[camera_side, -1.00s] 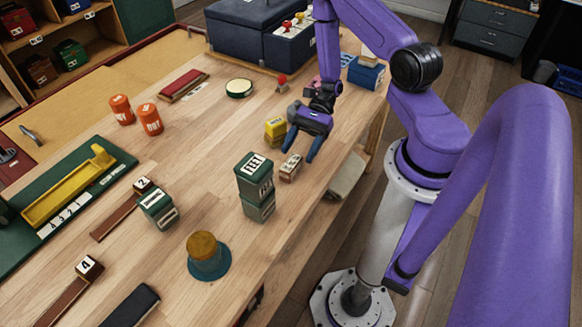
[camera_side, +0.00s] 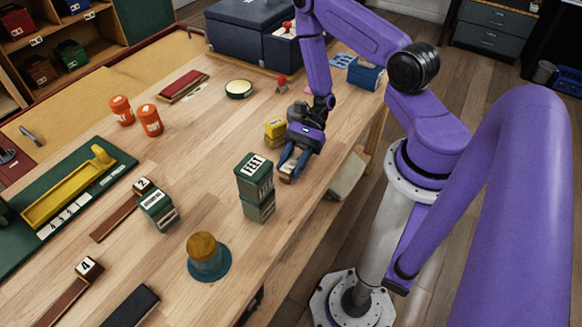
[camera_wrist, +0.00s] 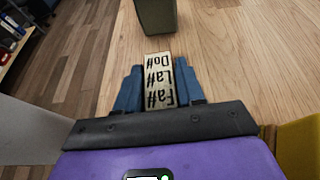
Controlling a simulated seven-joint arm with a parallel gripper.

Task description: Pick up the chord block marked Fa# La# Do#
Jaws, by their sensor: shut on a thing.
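The chord block (camera_wrist: 159,72) is a small wooden block with a pale label reading Fa# La# Do#, upside down in the wrist view. It sits between the two blue fingers of my gripper (camera_wrist: 158,88), which is shut on it. In the side view my gripper (camera_side: 290,165) points down at the table near its right edge, and the block's end (camera_side: 286,178) shows below the fingertips. The fingers hide most of the block there. I cannot tell whether it touches the table.
A stack of two green blocks (camera_side: 254,180) stands just left of my gripper; its green side also shows in the wrist view (camera_wrist: 157,15). Yellow blocks (camera_side: 275,128) stand close behind, also in the wrist view (camera_wrist: 299,148). The table's right edge is near.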

